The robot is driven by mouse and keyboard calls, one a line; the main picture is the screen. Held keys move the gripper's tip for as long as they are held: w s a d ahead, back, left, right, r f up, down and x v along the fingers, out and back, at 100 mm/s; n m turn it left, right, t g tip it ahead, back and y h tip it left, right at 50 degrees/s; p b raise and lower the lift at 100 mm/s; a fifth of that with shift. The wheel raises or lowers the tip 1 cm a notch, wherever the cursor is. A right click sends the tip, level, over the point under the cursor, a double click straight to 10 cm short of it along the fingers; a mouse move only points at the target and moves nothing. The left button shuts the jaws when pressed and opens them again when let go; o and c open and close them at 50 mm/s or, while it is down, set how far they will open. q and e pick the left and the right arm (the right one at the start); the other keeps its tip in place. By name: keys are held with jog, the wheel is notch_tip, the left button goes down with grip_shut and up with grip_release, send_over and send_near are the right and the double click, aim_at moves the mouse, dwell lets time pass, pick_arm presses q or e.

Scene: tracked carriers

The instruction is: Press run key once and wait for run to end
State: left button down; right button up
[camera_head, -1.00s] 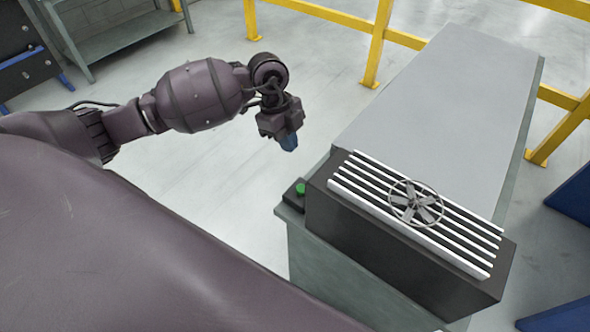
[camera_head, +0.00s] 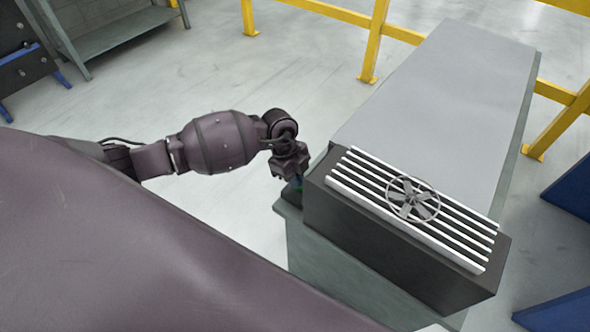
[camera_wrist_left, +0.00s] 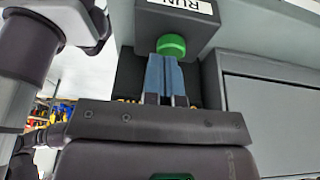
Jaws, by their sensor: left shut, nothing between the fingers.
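The green run key (camera_wrist_left: 172,45) sits on a dark box below a white label reading RUN (camera_wrist_left: 186,6) in the left wrist view. My left gripper (camera_wrist_left: 167,62) is shut and empty. Its blue fingertips lie right at the key; I cannot tell whether they press it. In the head view my left gripper (camera_head: 293,184) is over the key's box and hides most of it. A dark unit with white slats (camera_head: 410,270) stands beside it, with a grey spoked wheel (camera_head: 412,199) on top. My right gripper is not in view.
The unit stands at the near end of a long grey-topped bench (camera_head: 445,100). Yellow railing (camera_head: 376,40) runs behind it. A grey shelf (camera_head: 115,32) stands at the back left. Blue panels (camera_head: 570,205) are at the right. The floor left of the bench is clear.

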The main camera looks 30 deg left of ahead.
pick_arm(q)
jog(key=shift+f, duration=0.1)
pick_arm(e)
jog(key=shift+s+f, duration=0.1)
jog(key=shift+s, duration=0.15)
pick_arm(q)
jog(key=shift+f, duration=0.1)
